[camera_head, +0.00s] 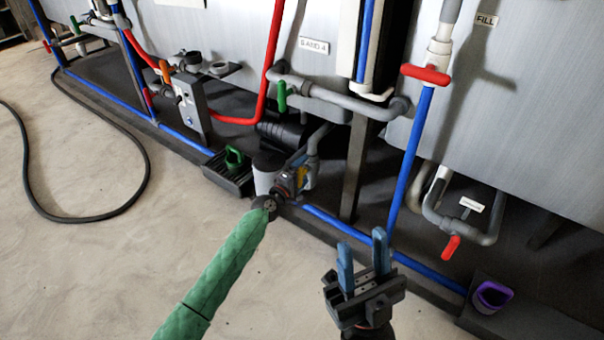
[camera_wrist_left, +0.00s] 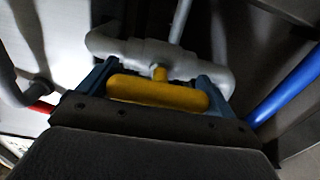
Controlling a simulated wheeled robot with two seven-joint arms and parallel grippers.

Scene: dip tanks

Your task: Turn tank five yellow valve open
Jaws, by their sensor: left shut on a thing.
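The yellow valve handle (camera_wrist_left: 160,93) sits on a grey pipe fitting (camera_wrist_left: 150,58) in the left wrist view. My left gripper (camera_wrist_left: 159,82) has one blue finger at each end of the handle and is shut on it. In the head view my left gripper (camera_head: 293,178) is low by the pipework, and only a little yellow shows there, mostly hidden by the gripper. My right gripper (camera_head: 362,262) is open and empty in front of the tanks, its blue fingers apart.
A grey-white canister (camera_head: 265,177) stands beside my left gripper, with a green cup (camera_head: 234,157) in a black tray behind it. Red valve handles (camera_head: 426,74) and (camera_head: 451,248) are on pipes at right. A purple cup (camera_head: 491,297) is lower right. A black hose (camera_head: 75,219) lies on open floor.

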